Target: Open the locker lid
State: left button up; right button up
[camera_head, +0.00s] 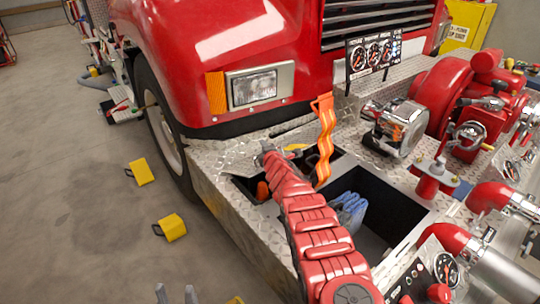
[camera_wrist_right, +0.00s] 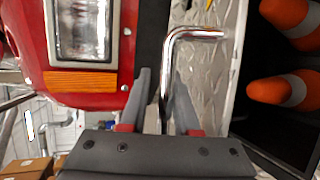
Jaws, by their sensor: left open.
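Two open lockers sit in the diamond-plate bumper in the head view. The left one (camera_head: 245,190) has orange in it, and the right wrist view shows two orange-and-white cones (camera_wrist_right: 284,90) in a dark space. The right locker (camera_head: 408,212) holds folded blue things (camera_head: 349,208). A bent chrome handle (camera_wrist_right: 192,35) is in front of diamond plate (camera_wrist_right: 208,75); I cannot tell whether that plate is the lid. My right gripper (camera_wrist_right: 162,85) has its fingers apart, one on each side of the handle's bar. My left gripper (camera_head: 176,294) is open and empty at the bottom left, over the floor.
The red truck (camera_head: 230,50) with its headlight stands behind the bumper. An orange strap (camera_head: 325,140) hangs beside the left locker. A red pump (camera_head: 445,95) and gauges fill the right.

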jog(key=shift+s+d+r+p, duration=0.1)
jog(key=shift+s+r+p, duration=0.45)
jog(key=shift+p, duration=0.7)
jog(key=shift+s+d+r+p, duration=0.1)
jog(key=shift+s+r+p, duration=0.2)
jog(key=shift+s+p, duration=0.7)
jog(key=shift+f, duration=0.15)
jog(key=shift+p+v, duration=1)
jog(key=shift+v, duration=0.25)
jog(key=v, duration=0.2)
jog(key=shift+s+d, duration=0.1)
jog(key=shift+s, duration=0.25)
jog(key=p+v, duration=0.8)
jog(key=p, duration=0.4)
jog(key=shift+s+d, duration=0.2)
jog(key=shift+s, duration=0.15)
